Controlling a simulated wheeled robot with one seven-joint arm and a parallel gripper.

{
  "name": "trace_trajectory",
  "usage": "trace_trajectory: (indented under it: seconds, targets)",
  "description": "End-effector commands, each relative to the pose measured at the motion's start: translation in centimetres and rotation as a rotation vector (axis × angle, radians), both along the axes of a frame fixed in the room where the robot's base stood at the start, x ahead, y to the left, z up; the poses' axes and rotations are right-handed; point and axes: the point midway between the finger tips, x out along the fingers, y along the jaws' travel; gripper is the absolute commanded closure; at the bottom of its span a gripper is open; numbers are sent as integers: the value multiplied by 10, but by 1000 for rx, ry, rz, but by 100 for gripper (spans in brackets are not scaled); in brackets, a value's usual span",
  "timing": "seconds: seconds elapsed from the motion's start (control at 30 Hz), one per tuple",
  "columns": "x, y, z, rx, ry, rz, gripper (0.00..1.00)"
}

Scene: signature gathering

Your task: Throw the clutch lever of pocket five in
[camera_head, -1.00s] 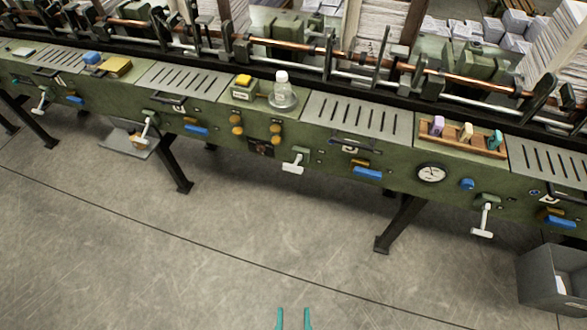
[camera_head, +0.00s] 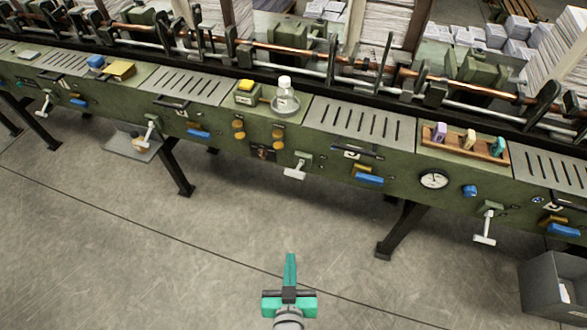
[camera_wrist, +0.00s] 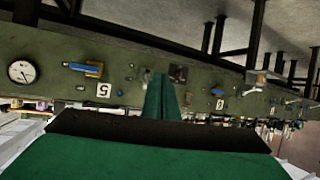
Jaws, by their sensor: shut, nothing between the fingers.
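The plate reading 5 (camera_head: 352,155) is on the green machine front, above a blue handle (camera_head: 368,179). A pale T-shaped lever (camera_head: 296,168) hangs left of that plate, its crossbar low; I take it as pocket five's clutch lever. My gripper (camera_head: 290,262) is below it in the picture, over the floor, teal fingers together and empty, apart from the machine. In the wrist view, which is upside down, my fingers (camera_wrist: 160,85) point at the green front. The 5 plate (camera_wrist: 103,90) shows left of them.
Similar pale levers hang at the right (camera_head: 485,228) and left (camera_head: 150,133). A round gauge (camera_head: 434,180) sits right of the 5 plate. A clear bottle (camera_head: 285,93) stands on top. A machine leg (camera_head: 402,225) and grey bin (camera_head: 552,288) stand right; the floor between is open.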

Motion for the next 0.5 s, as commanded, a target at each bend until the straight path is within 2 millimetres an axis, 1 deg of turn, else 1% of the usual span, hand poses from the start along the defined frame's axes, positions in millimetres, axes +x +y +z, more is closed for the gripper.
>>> trace_trajectory:
  seconds: [0.03, 0.1, 0.27, 0.5]
  targets:
    - [14, 1, 2, -3, 3, -3, 100]
    - [29, 1, 2, -6, 19, -10, 100]
    - [62, 3, 7, -12, 50, -31, 100]
    - [110, 3, 22, -16, 98, -77, 100]
